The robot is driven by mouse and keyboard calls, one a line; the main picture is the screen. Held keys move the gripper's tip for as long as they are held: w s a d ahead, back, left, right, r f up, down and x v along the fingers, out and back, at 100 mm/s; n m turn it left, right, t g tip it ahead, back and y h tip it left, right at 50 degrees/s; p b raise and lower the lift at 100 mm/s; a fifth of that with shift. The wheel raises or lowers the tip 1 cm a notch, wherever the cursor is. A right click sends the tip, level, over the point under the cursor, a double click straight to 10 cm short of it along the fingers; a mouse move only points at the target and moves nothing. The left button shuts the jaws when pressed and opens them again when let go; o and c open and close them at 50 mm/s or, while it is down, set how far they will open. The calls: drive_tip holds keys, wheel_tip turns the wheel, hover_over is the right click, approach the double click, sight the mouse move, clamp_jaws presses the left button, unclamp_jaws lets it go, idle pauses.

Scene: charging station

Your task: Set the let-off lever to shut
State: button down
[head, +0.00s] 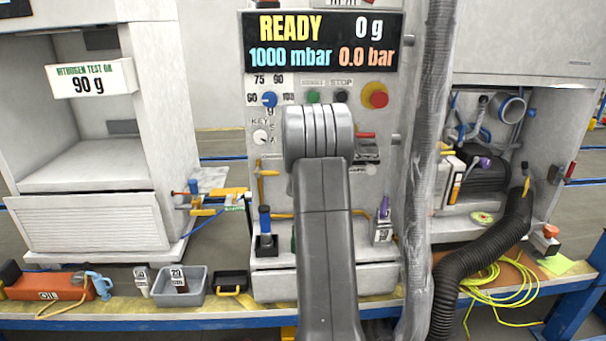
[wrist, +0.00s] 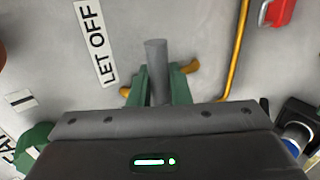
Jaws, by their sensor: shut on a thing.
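The let-off lever (wrist: 189,67) shows in the wrist view as yellow ends on either side of my green fingers, the right end higher than the left. A grey round stem (wrist: 156,60) stands up between the fingers. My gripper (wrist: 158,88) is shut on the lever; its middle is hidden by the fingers. The white LET OFF label (wrist: 95,42) is on the panel to the left, apart from the fingers. In the head view my own arm covers the lever and the gripper.
The display (head: 322,42) reads READY, 0 g, 1000 mbar and 0.0 bar. A yellow pipe (wrist: 236,45) runs right of my fingers, with a red part (wrist: 281,11) beyond it. A blue-topped thing (wrist: 297,140) is at the lower right. A black hose (head: 480,245) lies right of the station.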

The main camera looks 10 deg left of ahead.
drive_tip(key=c, duration=1.4)
unclamp_jaws()
drive_tip(key=v, duration=1.3)
drive_tip(key=shift+s+d+p, duration=0.15)
drive_tip(key=shift+s+p, duration=0.2)
drive_tip(key=shift+r, duration=0.1)
drive_tip(key=x, duration=1.3)
drive_tip(key=shift+w+a+b, duration=0.2)
drive_tip(key=shift+w+b, duration=0.15)
